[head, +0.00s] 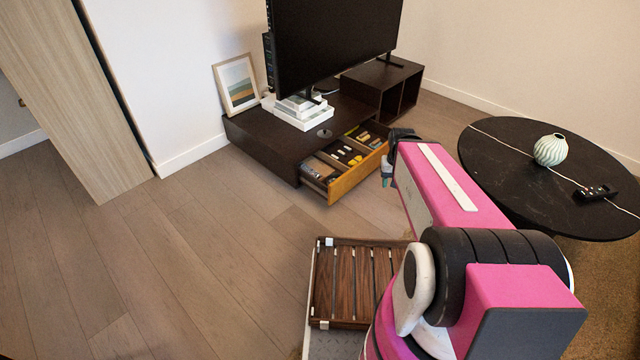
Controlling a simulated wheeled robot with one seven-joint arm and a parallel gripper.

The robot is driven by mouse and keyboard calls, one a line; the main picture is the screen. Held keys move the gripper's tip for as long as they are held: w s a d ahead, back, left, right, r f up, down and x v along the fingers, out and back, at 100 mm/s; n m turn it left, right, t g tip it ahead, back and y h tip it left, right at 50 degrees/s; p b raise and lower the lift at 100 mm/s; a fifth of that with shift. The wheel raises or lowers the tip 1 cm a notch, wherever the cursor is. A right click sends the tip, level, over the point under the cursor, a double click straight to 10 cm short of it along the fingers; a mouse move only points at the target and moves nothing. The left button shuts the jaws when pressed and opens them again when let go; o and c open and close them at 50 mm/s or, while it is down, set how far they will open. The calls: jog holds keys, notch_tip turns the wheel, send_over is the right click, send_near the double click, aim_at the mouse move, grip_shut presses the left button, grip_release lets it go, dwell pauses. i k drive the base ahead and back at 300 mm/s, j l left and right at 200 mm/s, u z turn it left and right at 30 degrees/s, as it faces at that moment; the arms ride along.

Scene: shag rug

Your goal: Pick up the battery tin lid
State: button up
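The open drawer (345,188) of the low dark TV stand holds several small items, some yellow, some pale, some dark. They are too small to tell a battery tin lid among them for sure. A small round grey disc (324,133) lies on the stand top just behind the drawer; I cannot tell whether it is the lid. My gripper (387,181) hangs at the right end of the drawer, pointing down, apart from the items as far as I can see. My arm hides part of it, and its finger opening is unclear.
A television (335,45) and white boxes (303,112) stand on the TV stand (270,135). A black round table (500,165) at right bears a vase (550,150) and a remote (595,192). A slatted wooden piece (345,285) lies in front. The floor at left is clear.

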aim_at(324, 133)
jog(key=i+j+u, duration=0.1)
jog(key=i, duration=0.3)
jog(key=i+j+u, duration=0.1)
jog(key=i, duration=0.3)
jog(key=k+j, duration=0.35)
jog(key=j, duration=0.15)
jog(key=i+j+z, duration=0.35)
jog(key=j, duration=0.3)
jog(key=i+j+z, duration=0.2)
jog(key=j, duration=0.3)
jog(key=i+j+z, duration=0.2)
jog(key=j, duration=0.35)
jog(key=j+z, duration=0.2)
jog(key=j, duration=0.35)
jog(key=i+j+z, duration=0.2)
jog(key=j, duration=0.4)
jog(key=k+l, duration=0.05)
